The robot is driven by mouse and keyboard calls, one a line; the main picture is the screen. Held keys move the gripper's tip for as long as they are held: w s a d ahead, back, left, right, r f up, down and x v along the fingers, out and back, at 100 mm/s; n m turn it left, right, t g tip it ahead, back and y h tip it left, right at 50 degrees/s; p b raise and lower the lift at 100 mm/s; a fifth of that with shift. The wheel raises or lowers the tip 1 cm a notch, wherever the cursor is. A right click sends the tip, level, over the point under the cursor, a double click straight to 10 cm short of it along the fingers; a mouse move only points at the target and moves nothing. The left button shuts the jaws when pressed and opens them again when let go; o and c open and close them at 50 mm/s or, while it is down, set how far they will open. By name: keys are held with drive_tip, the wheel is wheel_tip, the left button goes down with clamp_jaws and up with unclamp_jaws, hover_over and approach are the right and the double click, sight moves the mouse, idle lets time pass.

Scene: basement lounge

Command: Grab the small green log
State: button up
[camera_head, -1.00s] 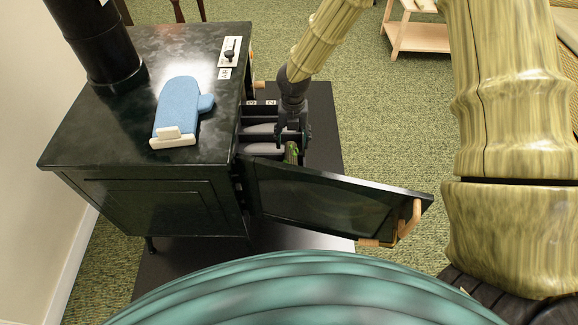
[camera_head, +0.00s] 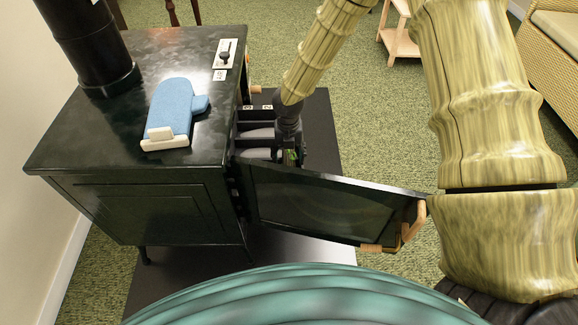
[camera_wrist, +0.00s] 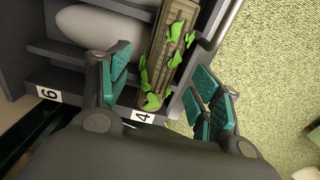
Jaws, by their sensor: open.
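The small green log (camera_wrist: 168,55) is a brown, ridged log with bright green leaf patches. In the wrist view it lies in a dark compartment of the stove, beside the label "4". In the head view only a bit of its green (camera_head: 290,157) shows behind the open stove door (camera_head: 325,205). My gripper (camera_wrist: 160,98) is open, with teal-padded fingers on either side of the log's near end. The log lies between and just beyond the fingertips; I cannot tell whether either finger touches it. My gripper (camera_head: 290,145) is partly hidden by the door in the head view.
The black stove (camera_head: 70,130) bears a blue oven mitt (camera_head: 172,105) on top. A pale rounded object (camera_wrist: 95,25) lies in the compartment left of the log. The door stands open close to my gripper. Green carpet (camera_head: 370,130) is clear to the right.

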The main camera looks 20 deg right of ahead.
sight(289, 162)
wheel_tip(289, 162, down, 4)
drive_tip(key=shift+d+f+b, duration=0.1)
drive_tip(key=shift+b, duration=0.55)
drive_tip(key=c, duration=1.2)
